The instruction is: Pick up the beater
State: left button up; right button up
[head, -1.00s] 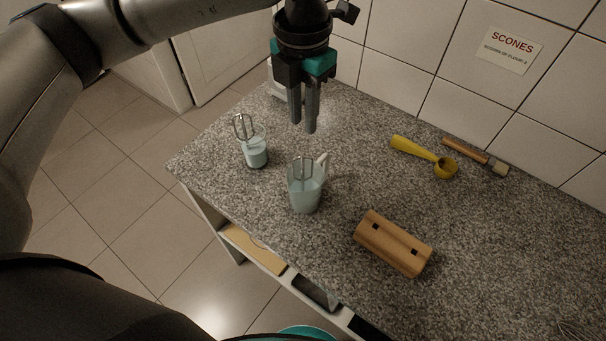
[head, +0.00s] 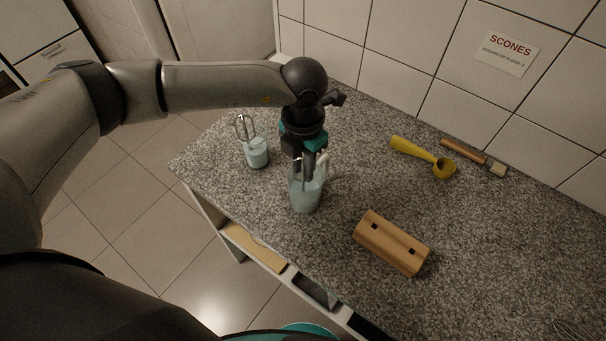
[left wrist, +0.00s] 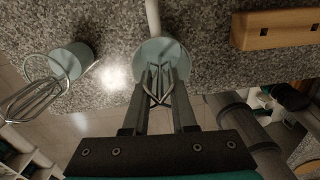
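A wire beater (left wrist: 160,94) stands upright in a pale blue jug (head: 306,196) with a white handle, on the speckled counter. My left gripper (head: 304,172) points down over the jug's mouth, fingers beside the beater's loops. In the left wrist view the two fingers stand apart with the wire loops between them; whether either touches the wire is unclear. The fingers partly hide the beater in the head view. A second wire beater (head: 243,128) leans in a pale blue cup (head: 257,153) to the left. My right gripper is not in view.
A wooden block with two square holes (head: 391,243) lies right of the jug. A yellow scoop (head: 425,154) and a wooden-handled brush (head: 474,156) lie near the tiled wall. The counter's (head: 490,250) right side is mostly clear. A shelf (head: 255,249) runs under the front edge.

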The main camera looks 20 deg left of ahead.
pick_arm(q)
jog(key=shift+f, duration=0.45)
grip_shut()
